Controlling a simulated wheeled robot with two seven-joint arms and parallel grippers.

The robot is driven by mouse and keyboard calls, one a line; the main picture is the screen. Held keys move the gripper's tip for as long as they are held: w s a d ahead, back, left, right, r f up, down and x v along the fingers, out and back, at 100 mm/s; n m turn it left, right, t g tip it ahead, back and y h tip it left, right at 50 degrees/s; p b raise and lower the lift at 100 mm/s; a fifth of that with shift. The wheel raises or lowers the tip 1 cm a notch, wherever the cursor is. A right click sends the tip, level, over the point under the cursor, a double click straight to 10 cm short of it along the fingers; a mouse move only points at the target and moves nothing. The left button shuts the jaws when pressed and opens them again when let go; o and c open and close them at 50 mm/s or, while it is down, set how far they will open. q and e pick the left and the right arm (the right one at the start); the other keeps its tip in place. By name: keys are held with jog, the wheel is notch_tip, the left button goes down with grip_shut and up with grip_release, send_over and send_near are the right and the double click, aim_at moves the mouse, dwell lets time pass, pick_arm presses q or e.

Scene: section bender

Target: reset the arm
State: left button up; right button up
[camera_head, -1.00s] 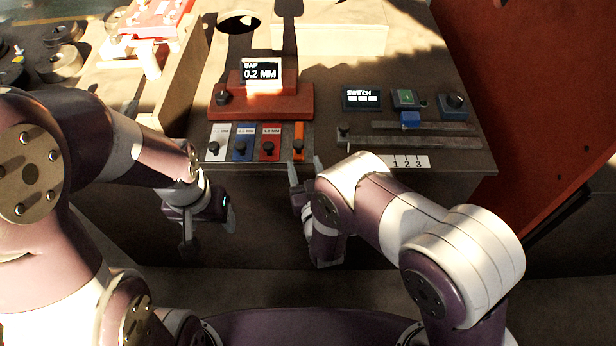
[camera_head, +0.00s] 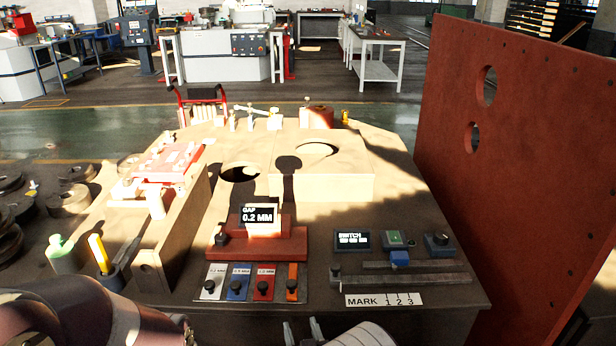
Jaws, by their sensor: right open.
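Only the tips of my right gripper (camera_head: 302,333) show at the bottom edge of the head view, in front of the machine's front edge. They are apart, with nothing seen between them. Part of my right arm shows just right of them. My left arm (camera_head: 90,318) fills the bottom left corner; its gripper is below the picture. The red gap block (camera_head: 262,242) with its "GAP 0.2 MM" display (camera_head: 258,215) stands above the tips. Below it is a row of white, blue, red and orange knobbed plates (camera_head: 251,283).
A switch display (camera_head: 352,241), green button (camera_head: 393,239) and dark knob (camera_head: 438,243) sit on the right of the bench. A tall red panel (camera_head: 520,170) stands at the right. Bottles and rollers (camera_head: 70,200) are at the left. Workshop benches stand far behind.

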jog(key=s+d+f+g+h, duration=0.1)
jog(key=s+f+g, duration=0.5)
jog(key=f+g, duration=0.15)
jog(key=s+d+r+g+h+p, duration=0.1)
jog(key=s+d+r+g+p, duration=0.2)
jog(key=s+r+g, duration=0.1)
jog(key=s+d+r+m+g+h+p, duration=0.1)
jog(key=s+d+r+p, duration=0.3)
jog(key=d+r, duration=0.4)
jog(key=s+d+r+m+g+h+p, duration=0.1)
jog(key=s+d+r+p, duration=0.3)
jog(key=r, duration=1.3)
jog(key=s+d+g, duration=0.1)
jog(key=s+d, duration=0.1)
jog(key=d, duration=0.2)
jog(key=shift+s+d+m, duration=0.15)
jog(key=shift+s+m, duration=0.15)
jog(key=shift+s, duration=0.1)
jog(key=shift+g, duration=0.25)
